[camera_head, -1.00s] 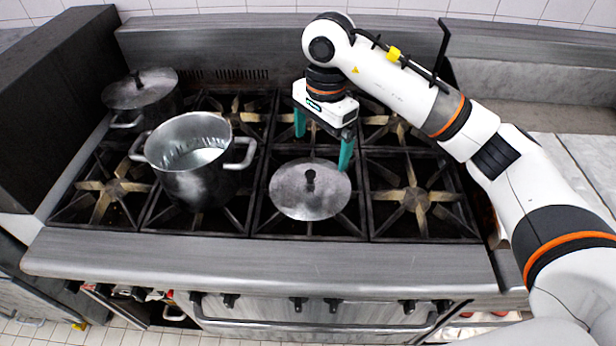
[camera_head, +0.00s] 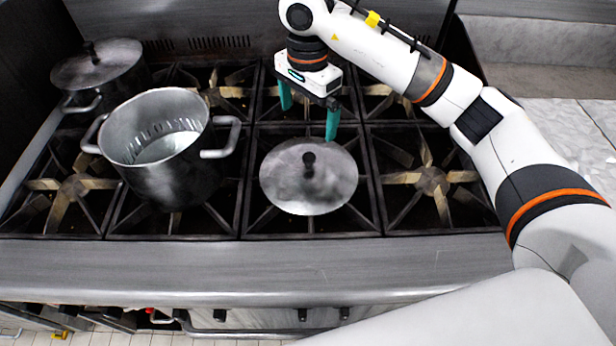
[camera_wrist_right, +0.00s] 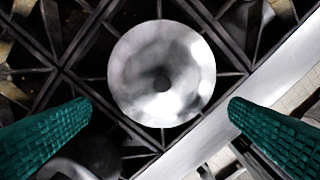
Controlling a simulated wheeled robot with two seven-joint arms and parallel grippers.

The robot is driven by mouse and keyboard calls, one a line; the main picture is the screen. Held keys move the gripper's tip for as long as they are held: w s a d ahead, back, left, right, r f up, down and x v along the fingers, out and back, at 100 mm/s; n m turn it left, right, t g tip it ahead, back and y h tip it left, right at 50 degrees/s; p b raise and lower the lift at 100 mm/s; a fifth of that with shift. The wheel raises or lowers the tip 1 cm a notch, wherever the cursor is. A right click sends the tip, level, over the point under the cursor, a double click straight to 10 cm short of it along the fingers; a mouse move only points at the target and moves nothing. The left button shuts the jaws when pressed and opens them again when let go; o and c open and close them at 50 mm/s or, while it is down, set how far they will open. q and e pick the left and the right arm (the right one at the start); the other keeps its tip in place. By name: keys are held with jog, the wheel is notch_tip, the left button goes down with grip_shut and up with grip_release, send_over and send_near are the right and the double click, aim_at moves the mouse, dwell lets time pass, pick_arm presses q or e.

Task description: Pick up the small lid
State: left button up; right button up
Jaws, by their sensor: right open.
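The small lid (camera_head: 309,189) is a round grey metal disc with a dark knob at its centre. It lies on the stove grates, right of the open pot. My right gripper (camera_head: 309,118) is open and empty, above and behind the lid in the head view, with its teal fingers pointing down. In the right wrist view the lid (camera_wrist_right: 162,97) lies beyond the open fingers (camera_wrist_right: 160,110), apart from them, with its knob near the middle. My left gripper is not in view.
An open metal pot (camera_head: 166,180) with two handles stands on the grates to the left. A lidded pot (camera_head: 97,75) stands at the back left. The grates (camera_head: 430,185) right of the lid are clear. A steel front ledge (camera_head: 250,268) borders the stove.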

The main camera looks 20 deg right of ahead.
aim_at(310, 158)
notch_tip(310, 158, down, 8)
jog(key=shift+r+p, duration=0.15)
jog(key=shift+p, duration=0.9)
jog(key=f+p, duration=0.1)
jog(key=f, duration=0.1)
jog(key=f+p, duration=0.1)
jog(key=f, duration=0.2)
jog(key=shift+s+d+p, duration=0.1)
jog(key=shift+s+p, duration=0.1)
jog(key=shift+p, duration=0.1)
jog(key=shift+f, duration=0.2)
jog(key=shift+s, duration=0.15)
jog(key=c, duration=1.7)
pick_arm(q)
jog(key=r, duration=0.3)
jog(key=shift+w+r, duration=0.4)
pick_arm(e)
jog(key=shift+f, duration=0.1)
grip_shut()
